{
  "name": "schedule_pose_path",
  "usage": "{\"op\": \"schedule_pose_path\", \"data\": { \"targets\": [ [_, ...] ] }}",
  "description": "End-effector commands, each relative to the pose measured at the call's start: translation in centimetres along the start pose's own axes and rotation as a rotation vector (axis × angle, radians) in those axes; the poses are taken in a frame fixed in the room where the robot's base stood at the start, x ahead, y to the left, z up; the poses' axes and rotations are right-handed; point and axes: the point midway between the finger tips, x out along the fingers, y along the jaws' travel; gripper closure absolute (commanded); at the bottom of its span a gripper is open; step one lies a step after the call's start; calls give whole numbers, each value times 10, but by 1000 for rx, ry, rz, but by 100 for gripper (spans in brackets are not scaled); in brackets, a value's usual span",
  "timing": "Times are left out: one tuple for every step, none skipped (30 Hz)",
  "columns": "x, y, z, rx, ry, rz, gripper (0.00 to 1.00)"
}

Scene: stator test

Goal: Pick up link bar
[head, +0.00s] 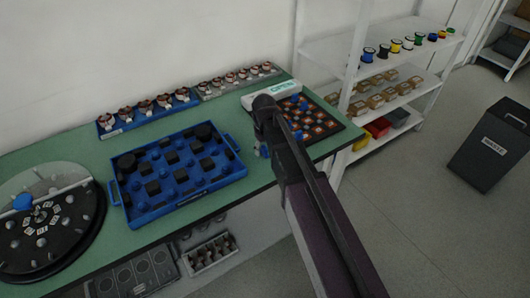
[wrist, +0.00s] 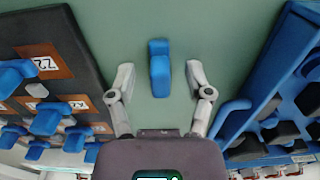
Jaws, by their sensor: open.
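A short blue bar (wrist: 159,70), the only loose piece that could be the link bar, lies on the green bench (wrist: 220,35) in the wrist view. It has a raised or stepped far end. My gripper (wrist: 159,76) is open, with one grey finger on each side of the bar and a visible gap on both sides. The bar looks apart from both fingers; how high the fingers are above the bench I cannot tell. In the head view my arm hides most of the gripper, and only a bit of blue (head: 263,151) shows beside it.
A blue tray (head: 150,215) with dark blocks and blue pegs stands left of my gripper. A dark board (head: 345,133) with orange squares and blue pieces lies to its right. Racks of copper-wound parts (head: 145,107) line the wall. A turntable (head: 90,225) is far left.

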Motion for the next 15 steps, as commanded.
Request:
{"op": "schedule_pose_path", "data": {
  "targets": [
    [0, 0, 0, 0, 0, 0, 34],
    [0, 0, 0, 0, 0, 0, 34],
    [0, 0, 0, 0, 0, 0, 34],
    [0, 0, 0, 0, 0, 0, 34],
    [0, 0, 0, 0, 0, 0, 34],
    [0, 0, 0, 0, 0, 0, 34],
    [0, 0, 0, 0, 0, 0, 34],
    [0, 0, 0, 0, 0, 0, 34],
    [0, 0, 0, 0, 0, 0, 34],
    [0, 0, 0, 0, 0, 0, 34],
    [0, 0, 0, 0, 0, 0, 34],
    [0, 0, 0, 0, 0, 0, 34],
    [0, 0, 0, 0, 0, 0, 43],
    [0, 0, 0, 0, 0, 0, 52],
    [0, 0, 0, 0, 0, 0, 64]
  ]
}}
